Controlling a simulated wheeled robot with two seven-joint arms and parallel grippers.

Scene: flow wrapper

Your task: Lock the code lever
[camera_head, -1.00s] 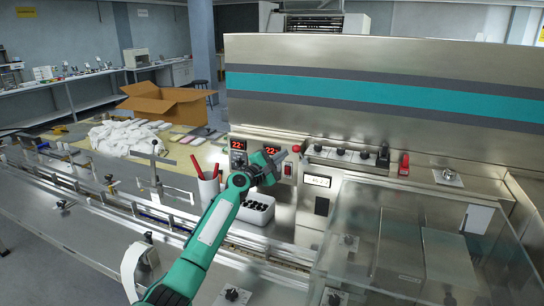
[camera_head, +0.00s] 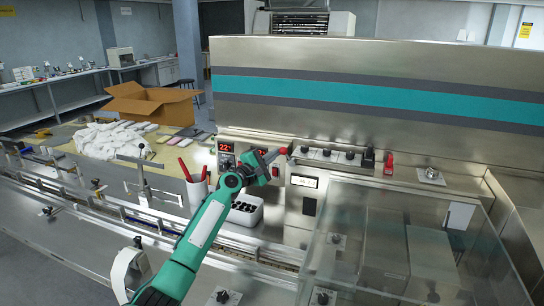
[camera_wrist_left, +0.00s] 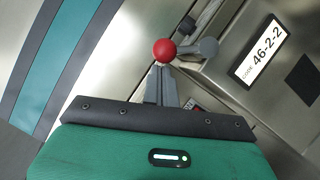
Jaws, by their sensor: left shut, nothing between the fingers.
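A red ball knob (camera_head: 283,150) is on the machine front, left of a row of black knobs and above the code display (camera_head: 304,181). In the left wrist view the red ball (camera_wrist_left: 164,51) shows at the fingertips, with a grey rounded part (camera_wrist_left: 207,47) beside it; I cannot tell whether they are joined. The code label there (camera_wrist_left: 258,57) reads 46-2-2. My left gripper (camera_head: 276,154) is shut and empty, its tips (camera_wrist_left: 163,75) at or just short of the red ball; contact is unclear. My right gripper is out of view.
A transparent guard (camera_head: 420,245) covers the machine at the right. A red switch (camera_head: 389,163) is on the panel. A cardboard box (camera_head: 150,103) is behind.

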